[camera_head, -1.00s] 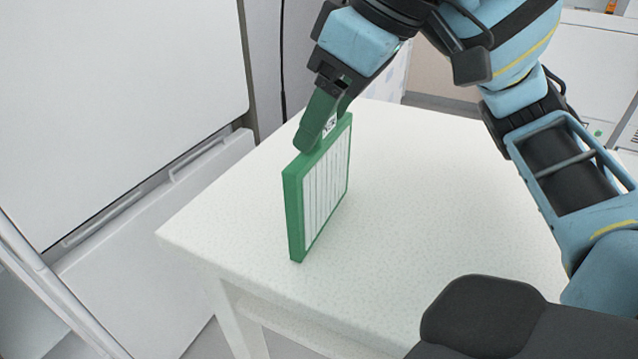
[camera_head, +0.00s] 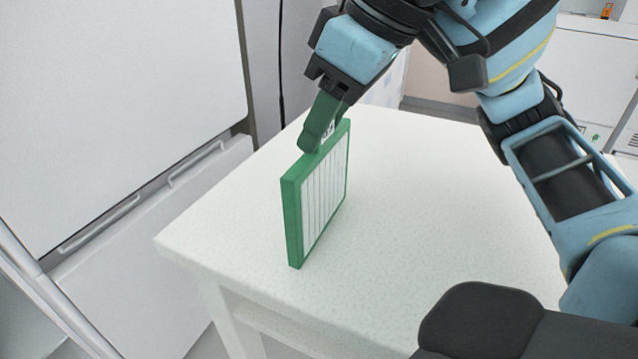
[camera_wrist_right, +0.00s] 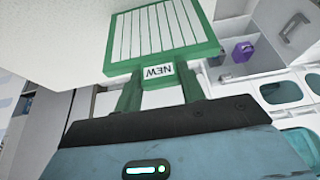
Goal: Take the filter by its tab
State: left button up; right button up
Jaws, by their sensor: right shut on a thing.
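The filter (camera_head: 318,198) is a flat panel with a green frame and white pleats. It stands upright on its edge on or just over the white table (camera_head: 430,230); I cannot tell if it touches. My right gripper (camera_head: 318,138) comes down from above and is shut at the filter's top edge. In the right wrist view the filter (camera_wrist_right: 160,32) lies beyond the green fingers (camera_wrist_right: 158,88), with a white label reading NEW (camera_wrist_right: 158,71) between them, on the tab. The tab itself is mostly hidden by the fingers in the head view. My left gripper is not in view.
The table top is clear to the right of the filter. A white cabinet (camera_head: 110,110) stands at the left, past the table's left edge. In the right wrist view a purple object (camera_wrist_right: 242,51) and a white rack with openings (camera_wrist_right: 285,90) show at the right.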

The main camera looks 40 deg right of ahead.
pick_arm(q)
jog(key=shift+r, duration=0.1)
pick_arm(e)
jog(key=shift+r, duration=0.1)
